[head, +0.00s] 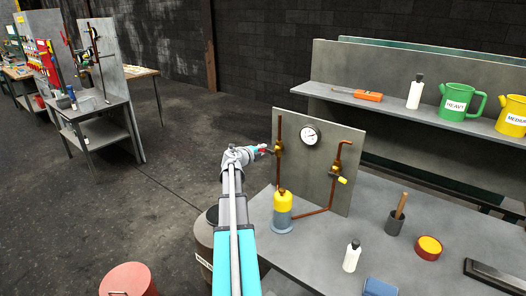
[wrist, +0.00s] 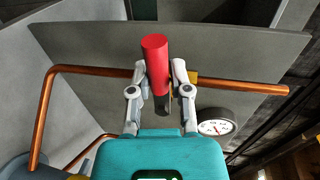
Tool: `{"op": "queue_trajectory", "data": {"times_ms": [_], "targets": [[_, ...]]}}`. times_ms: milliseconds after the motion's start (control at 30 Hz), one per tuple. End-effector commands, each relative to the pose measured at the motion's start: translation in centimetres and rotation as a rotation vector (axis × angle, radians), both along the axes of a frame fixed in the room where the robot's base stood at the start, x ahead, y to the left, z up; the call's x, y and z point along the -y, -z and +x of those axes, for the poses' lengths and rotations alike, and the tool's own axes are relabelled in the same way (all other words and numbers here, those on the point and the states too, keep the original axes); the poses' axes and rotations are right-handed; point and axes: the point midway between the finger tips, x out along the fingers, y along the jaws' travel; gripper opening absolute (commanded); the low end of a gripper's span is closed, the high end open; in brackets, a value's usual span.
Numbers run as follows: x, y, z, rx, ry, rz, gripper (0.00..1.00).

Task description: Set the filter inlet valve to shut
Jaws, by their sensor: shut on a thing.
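A grey upright panel (head: 318,182) carries copper pipes, a gauge and two valves. The left valve (head: 279,148) has a brass body on a vertical copper pipe, and its red handle points left toward my arm. My gripper (head: 262,150) is shut on this red handle. In the wrist view the red handle (wrist: 155,55) stands between the fingers of my gripper (wrist: 160,88) and looks to lie across the copper pipe (wrist: 240,86). The right valve (head: 336,176) has a yellow handle. A yellow-topped filter (head: 283,203) stands below the left valve. No valve label is readable.
The gauge (head: 310,135) is close beside the held valve. The bench (head: 325,255) bears a white bottle (head: 351,256), a dark cup (head: 395,223) and a red-yellow tin (head: 429,247). A shelf (head: 330,93) with jugs is behind. A red drum (head: 127,280) stands at lower left.

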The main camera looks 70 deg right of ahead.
Motion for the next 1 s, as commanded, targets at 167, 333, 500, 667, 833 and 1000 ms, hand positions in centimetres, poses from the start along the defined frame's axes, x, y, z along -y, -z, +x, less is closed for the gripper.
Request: {"op": "queue_trajectory", "data": {"times_ms": [167,333,500,667,833,1000], "targets": [[0.1,0.1,-0.1,0.005,-0.003,0.001,0.0],[0.3,0.0,-0.5,0.003,0.003,0.0,0.53],[0.4,0.0,-0.7,0.002,0.007,0.0,0.58],[0.5,0.0,-0.8,0.0,0.009,0.001,0.58],[0.5,0.0,-0.8,0.0,0.01,0.0,0.58],[0.4,0.0,-0.8,-0.001,0.01,0.0,0.58]]}}
